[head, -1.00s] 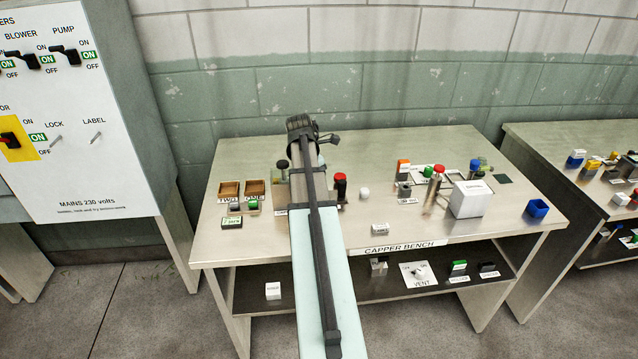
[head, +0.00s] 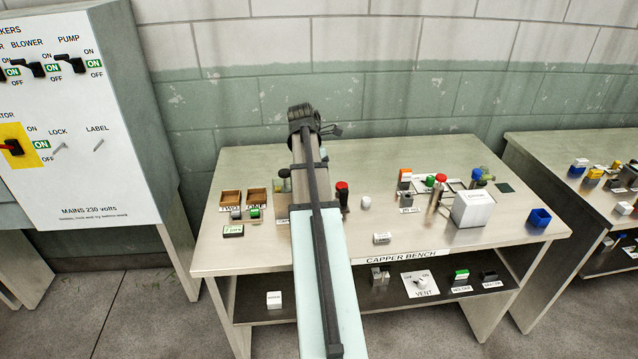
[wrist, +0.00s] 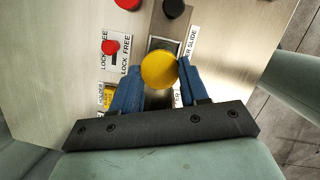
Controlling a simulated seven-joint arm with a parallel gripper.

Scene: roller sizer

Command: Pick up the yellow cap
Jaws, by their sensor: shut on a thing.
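The yellow cap (wrist: 159,70) is round and sits between the two blue fingers of my gripper (wrist: 159,78) in the wrist view. My gripper is shut on it. A grey metal slot with a label reading "SLIDE" lies just beyond and below the cap; whether the cap still touches it, I cannot tell. In the head view my own arm hides the gripper and the cap.
In the wrist view, a red knob (wrist: 110,47) labelled "LOCK FREE" is left of the cap and a black knob (wrist: 173,8) is beyond it. In the head view, a white box (head: 473,209) and a blue bin (head: 540,217) stand at the bench's right.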

